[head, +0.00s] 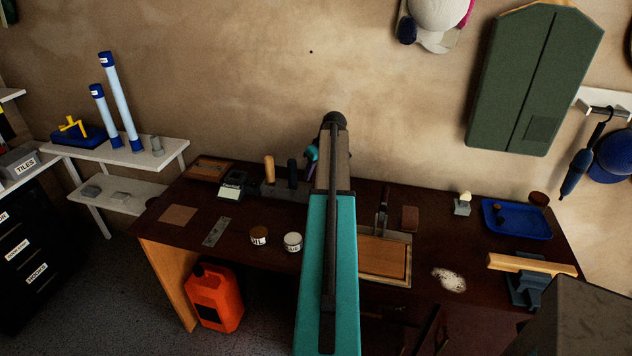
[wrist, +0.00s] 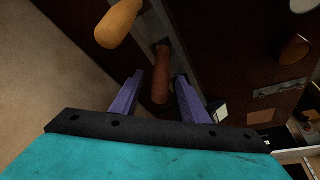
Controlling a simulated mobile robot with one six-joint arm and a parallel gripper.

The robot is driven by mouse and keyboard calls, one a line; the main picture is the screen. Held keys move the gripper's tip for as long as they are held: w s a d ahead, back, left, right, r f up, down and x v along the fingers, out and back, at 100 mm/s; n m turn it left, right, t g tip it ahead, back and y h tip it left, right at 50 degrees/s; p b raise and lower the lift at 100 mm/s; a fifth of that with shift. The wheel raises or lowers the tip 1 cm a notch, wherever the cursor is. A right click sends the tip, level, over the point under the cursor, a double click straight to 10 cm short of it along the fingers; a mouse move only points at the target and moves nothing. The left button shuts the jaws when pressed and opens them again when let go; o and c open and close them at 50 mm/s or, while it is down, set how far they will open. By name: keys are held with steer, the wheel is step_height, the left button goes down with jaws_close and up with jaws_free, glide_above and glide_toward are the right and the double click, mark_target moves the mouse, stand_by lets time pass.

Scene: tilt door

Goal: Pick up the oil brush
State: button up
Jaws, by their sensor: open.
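A grey holder (head: 283,190) stands at the back of the dark workbench with a light wooden handle (head: 268,168) and a dark handle (head: 292,172) upright in it. No label shows which one is the oil brush. In the wrist view my gripper (wrist: 159,76) is open, its two purple fingers apart. A dark brown handle (wrist: 161,82) lies in the gap between them, with space on both sides. The orange-tan handle (wrist: 119,22) is up and left of the fingers. In the head view my gripper (head: 310,160) is small, just right of the dark handle, partly behind my arm.
A jar marked OIL (head: 258,236) and a white-lidded jar (head: 292,242) stand in front of the holder. A dark box (head: 235,186) is left of it. My arm hides the middle of the bench. A blue tray (head: 515,218) and a vise (head: 526,288) are at the right.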

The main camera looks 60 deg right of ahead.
steer(key=shift+x, duration=1.25)
jaws_close()
